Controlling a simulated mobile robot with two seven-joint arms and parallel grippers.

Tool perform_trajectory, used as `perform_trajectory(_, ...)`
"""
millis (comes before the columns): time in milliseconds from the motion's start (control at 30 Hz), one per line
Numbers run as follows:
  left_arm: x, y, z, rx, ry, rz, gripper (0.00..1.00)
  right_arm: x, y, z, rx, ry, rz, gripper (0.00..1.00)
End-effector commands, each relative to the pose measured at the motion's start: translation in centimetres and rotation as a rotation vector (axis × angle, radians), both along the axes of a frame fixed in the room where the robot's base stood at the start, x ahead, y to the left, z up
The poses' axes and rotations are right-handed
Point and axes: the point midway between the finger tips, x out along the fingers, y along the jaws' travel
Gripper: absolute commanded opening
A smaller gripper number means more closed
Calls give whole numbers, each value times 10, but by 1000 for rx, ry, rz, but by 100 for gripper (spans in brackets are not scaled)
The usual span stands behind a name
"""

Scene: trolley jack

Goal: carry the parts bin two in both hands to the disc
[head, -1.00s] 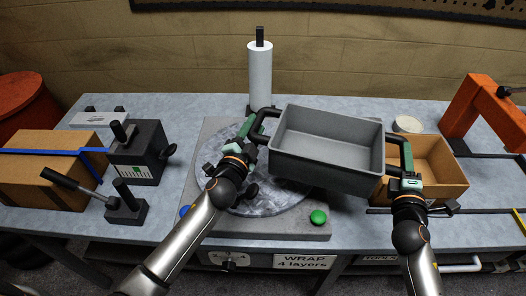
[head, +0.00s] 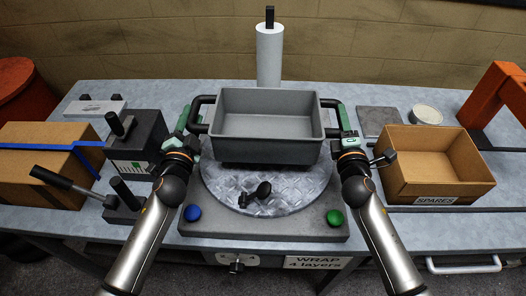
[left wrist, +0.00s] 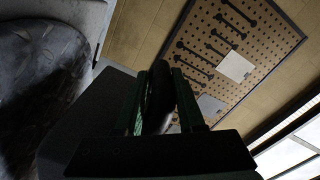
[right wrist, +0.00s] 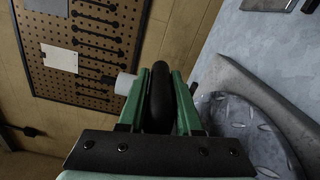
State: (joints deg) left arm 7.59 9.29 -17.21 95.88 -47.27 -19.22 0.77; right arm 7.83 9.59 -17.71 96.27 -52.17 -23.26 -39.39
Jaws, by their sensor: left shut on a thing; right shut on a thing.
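The grey parts bin (head: 268,150) is in the head view, held level by its two black side handles. It is over the back part of the round metal disc (head: 290,194); I cannot tell whether its base touches the disc. My left gripper (head: 188,122) is shut on the bin's left handle, and the handle also shows between its fingers in the left wrist view (left wrist: 158,95). My right gripper (head: 346,122) is shut on the right handle, which also shows in the right wrist view (right wrist: 161,97). The bin looks empty and hides the disc's rear.
A white roll (head: 269,55) stands behind the bin. A cardboard SPARES box (head: 440,172) is at right. A dark block with a knob (head: 138,145) and a taped carton (head: 40,165) are at left. Blue (head: 192,213) and green (head: 335,217) buttons sit at the plinth's front corners.

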Motion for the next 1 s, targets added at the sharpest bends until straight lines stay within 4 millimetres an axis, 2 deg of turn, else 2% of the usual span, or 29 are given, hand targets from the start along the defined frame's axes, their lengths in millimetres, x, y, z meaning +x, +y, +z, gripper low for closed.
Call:
perform_trajectory(33,0,-5,2,-9,-7,-12,0,0,5,2,0,-9,13,0)
perform_trajectory(533,0,-5,1,-9,-6,-11,0,0,5,2,0,-9,13,0)
perform_trajectory(1000,0,-5,-19,-9,-7,-12,0,0,5,-18,0,-9,13,0)
